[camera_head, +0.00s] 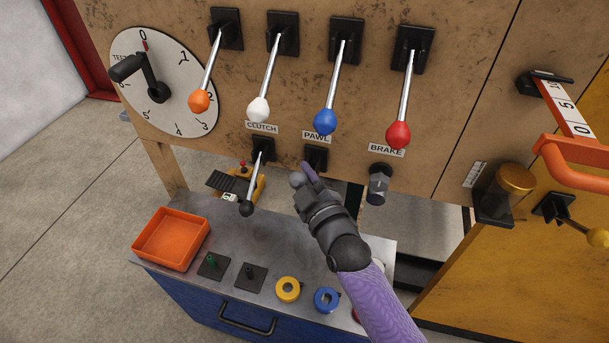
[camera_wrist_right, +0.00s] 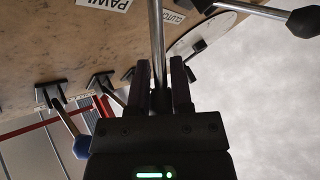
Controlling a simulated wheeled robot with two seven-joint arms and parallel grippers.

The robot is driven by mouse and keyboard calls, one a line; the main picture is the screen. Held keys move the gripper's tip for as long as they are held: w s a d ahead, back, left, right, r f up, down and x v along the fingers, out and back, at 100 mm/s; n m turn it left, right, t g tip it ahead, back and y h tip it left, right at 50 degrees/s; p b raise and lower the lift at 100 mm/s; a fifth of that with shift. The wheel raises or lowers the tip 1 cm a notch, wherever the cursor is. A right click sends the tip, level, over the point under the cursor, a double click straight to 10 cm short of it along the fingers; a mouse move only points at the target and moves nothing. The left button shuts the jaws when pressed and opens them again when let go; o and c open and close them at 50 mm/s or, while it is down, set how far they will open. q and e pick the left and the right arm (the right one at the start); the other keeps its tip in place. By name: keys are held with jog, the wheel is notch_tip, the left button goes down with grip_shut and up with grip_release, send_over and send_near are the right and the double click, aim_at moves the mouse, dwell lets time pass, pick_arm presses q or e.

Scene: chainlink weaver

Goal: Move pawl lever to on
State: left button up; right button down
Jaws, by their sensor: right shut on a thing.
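The PAWL label (camera_head: 316,137) is on the brown panel, with the pawl lever's black mount (camera_head: 316,157) just below it. My right gripper (camera_head: 307,177) is in front of this mount and hides most of the lever in the head view. In the right wrist view, the pawl lever's metal rod (camera_wrist_right: 156,35) runs between the two fingers of my right gripper (camera_wrist_right: 159,80), which is shut on it. My left gripper is in neither view.
The clutch lever (camera_head: 254,180) with a black knob hangs close left of my right gripper. A black knob (camera_head: 378,186) is under the BRAKE label at right. Levers with orange, white, blue (camera_head: 325,121) and red knobs are above. An orange tray (camera_head: 171,238) sits on the bench below.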

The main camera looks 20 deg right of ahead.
pick_arm(q)
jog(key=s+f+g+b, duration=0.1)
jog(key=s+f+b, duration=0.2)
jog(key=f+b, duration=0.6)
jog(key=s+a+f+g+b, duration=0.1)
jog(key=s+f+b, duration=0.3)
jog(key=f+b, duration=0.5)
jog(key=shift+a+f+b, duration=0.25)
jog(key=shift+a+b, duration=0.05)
jog(key=shift+b, duration=0.45)
pick_arm(e)
notch_tip(320, 180, down, 11)
jog(key=n+t+y, duration=0.5)
jog(key=n+y, duration=0.2)
jog(key=n, duration=0.4)
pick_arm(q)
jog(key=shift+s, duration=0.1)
pick_arm(e)
jog(key=shift+a, duration=0.1)
jog(key=c, duration=0.9)
grip_release()
jog(key=o, duration=0.4)
jog(key=shift+w+a+y, duration=0.15)
jog(key=shift+y, duration=0.25)
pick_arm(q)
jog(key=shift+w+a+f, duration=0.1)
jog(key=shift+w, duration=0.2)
pick_arm(e)
jog(key=shift+o, duration=0.2)
jog(key=shift+r, duration=0.1)
